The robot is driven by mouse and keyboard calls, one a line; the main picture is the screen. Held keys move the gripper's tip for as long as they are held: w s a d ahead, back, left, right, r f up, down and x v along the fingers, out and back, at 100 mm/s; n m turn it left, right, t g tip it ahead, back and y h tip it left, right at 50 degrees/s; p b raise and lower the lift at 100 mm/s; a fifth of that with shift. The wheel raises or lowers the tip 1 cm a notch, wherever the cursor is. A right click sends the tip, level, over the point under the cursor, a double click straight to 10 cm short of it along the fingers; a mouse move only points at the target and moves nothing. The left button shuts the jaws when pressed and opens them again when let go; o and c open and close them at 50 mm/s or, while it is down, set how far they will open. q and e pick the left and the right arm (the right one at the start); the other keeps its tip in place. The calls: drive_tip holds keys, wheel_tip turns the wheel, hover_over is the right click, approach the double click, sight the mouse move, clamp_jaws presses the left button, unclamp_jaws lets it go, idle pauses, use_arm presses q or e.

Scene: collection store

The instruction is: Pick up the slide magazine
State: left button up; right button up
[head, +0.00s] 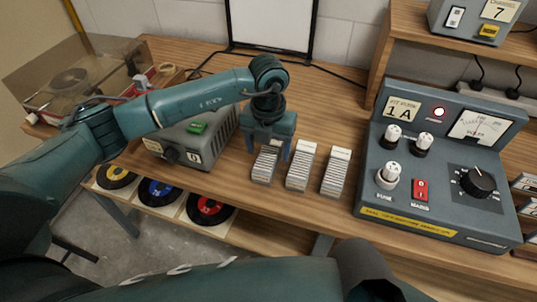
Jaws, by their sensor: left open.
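Three slide magazines stand side by side on the wooden bench, each a narrow grey-white block with many fine slots. The left magazine (264,168) is below my left gripper (269,153), which points down with its fingers open, one on each side of the magazine's far end. I cannot tell whether the fingers touch it. The middle magazine (300,167) and the right magazine (336,172) stand clear of the gripper, to its right. My right gripper is not in view.
A grey projector-like box (190,145) stands close left of the gripper. A large control unit (440,165) with knobs stands right of the magazines. A record player (85,75) is at the far left. A white screen (272,25) stands behind.

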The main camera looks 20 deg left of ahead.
use_arm(q)
drive_tip(key=shift+f, duration=0.9)
drive_tip(key=c, duration=1.1)
drive_tip(key=shift+c, duration=0.3)
